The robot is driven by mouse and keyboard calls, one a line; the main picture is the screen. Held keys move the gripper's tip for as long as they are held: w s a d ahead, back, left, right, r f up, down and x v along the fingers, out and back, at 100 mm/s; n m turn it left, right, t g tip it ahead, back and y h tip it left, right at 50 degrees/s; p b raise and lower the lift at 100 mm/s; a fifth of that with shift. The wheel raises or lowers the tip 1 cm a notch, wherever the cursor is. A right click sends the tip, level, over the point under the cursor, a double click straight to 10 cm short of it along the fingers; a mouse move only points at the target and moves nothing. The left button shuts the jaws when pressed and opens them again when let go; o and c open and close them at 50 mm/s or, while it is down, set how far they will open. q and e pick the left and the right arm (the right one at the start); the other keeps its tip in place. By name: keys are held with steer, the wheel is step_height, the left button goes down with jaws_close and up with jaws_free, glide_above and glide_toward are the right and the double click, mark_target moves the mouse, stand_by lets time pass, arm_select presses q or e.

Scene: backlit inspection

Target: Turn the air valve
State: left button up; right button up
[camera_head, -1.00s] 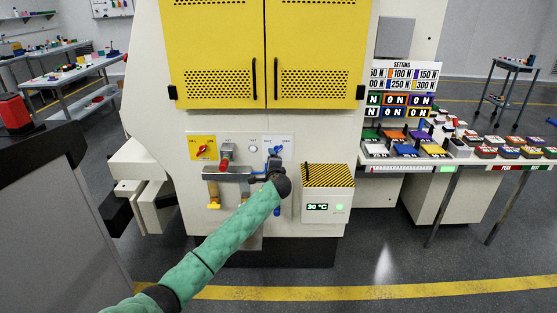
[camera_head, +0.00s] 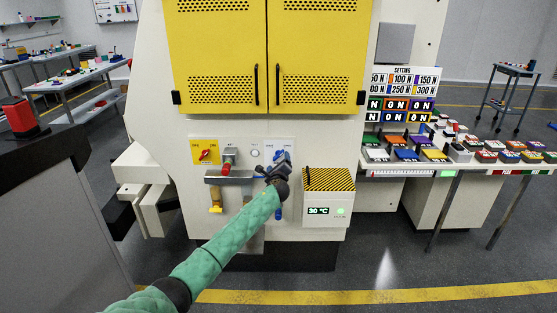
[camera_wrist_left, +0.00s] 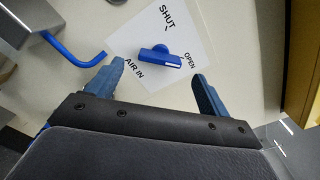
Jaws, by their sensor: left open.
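The air valve is a blue bar handle (camera_wrist_left: 160,57) on a white label (camera_wrist_left: 190,30) marked SHUT, OPEN and AIR IN, in the left wrist view. Its white-marked end points toward the word OPEN. My left gripper (camera_wrist_left: 158,72) is open, with one blue finger on each side of the handle's near side; I see no contact. In the head view the gripper (camera_head: 270,170) is in front of the right-hand label on the machine panel and partly hides the valve. My right gripper is not in view.
A blue bent pipe (camera_wrist_left: 75,50) is left of the valve. On the panel, a red knob (camera_head: 204,155) sits on a yellow label and a red-handled part (camera_head: 227,166) is beside it. A striped-top box (camera_head: 328,200) with a 30 °C display stands close to the right of my arm.

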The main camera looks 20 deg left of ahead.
mark_target(279, 157)
arm_select(q)
steer(key=shift+x, duration=1.1)
steer(key=shift+w+a, duration=0.2)
steer(key=shift+w, duration=0.5)
steer(key=c, duration=1)
